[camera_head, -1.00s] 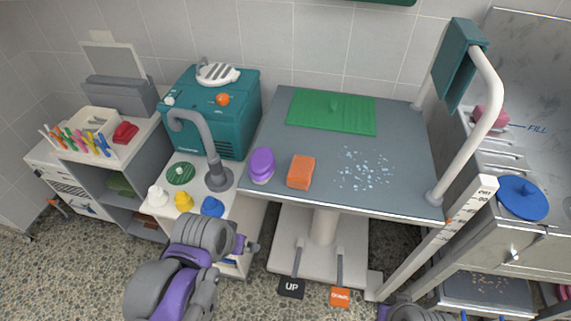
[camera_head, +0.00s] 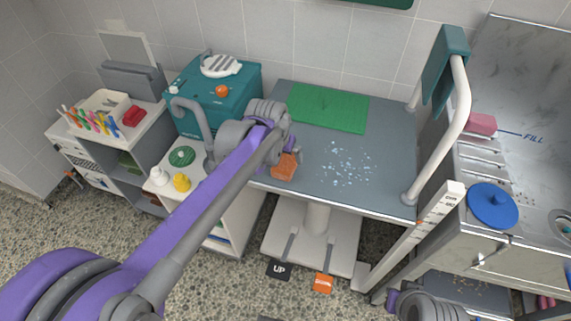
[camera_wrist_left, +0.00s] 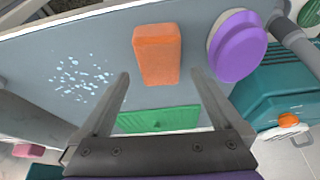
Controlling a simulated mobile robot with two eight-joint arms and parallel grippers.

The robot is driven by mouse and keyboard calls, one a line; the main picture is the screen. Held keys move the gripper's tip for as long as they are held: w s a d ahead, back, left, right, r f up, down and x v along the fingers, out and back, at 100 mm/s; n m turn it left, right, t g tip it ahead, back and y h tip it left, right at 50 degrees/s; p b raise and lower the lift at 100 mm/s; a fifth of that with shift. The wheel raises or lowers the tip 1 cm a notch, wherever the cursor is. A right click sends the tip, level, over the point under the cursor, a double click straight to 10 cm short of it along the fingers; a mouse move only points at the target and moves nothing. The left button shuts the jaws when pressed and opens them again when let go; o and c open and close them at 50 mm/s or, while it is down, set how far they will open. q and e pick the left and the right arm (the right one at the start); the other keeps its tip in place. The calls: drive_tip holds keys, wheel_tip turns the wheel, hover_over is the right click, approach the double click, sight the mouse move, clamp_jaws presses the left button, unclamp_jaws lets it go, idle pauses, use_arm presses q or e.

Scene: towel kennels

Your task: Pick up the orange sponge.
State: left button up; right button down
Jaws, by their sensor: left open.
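The orange sponge (camera_head: 283,168) lies on the grey table top (camera_head: 385,180), near its front edge. In the head view my left gripper (camera_head: 291,151) is over the sponge and hides part of it. In the left wrist view the sponge (camera_wrist_left: 157,50) is whole, and the open left gripper (camera_wrist_left: 159,76) has one finger to each side of it in the picture. The fingers are empty, and I cannot tell their exact height above the sponge. Part of my right wrist shows at the bottom of the head view; its fingers are not clear.
A purple-topped round thing (camera_wrist_left: 238,46) stands close beside the sponge, hidden by my arm in the head view. A green mat (camera_head: 328,108) lies at the table's back. Pale blue specks (camera_head: 347,165) lie right of the sponge. A teal box (camera_head: 240,82) stands left.

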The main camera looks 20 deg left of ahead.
sight(286, 161)
use_arm(q)
drive_tip(key=x, duration=0.5)
drive_tip(key=shift+b, duration=0.4)
drive_tip(key=shift+f, duration=0.25)
drive_tip(key=shift+c, duration=0.3)
drive_tip(key=c, duration=1.2)
drive_tip(key=shift+o, duration=0.2)
wheel_tip(286, 161, up, 11)
drive_tip(key=shift+f+p, duration=0.25)
drive_tip(key=shift+p, duration=0.55)
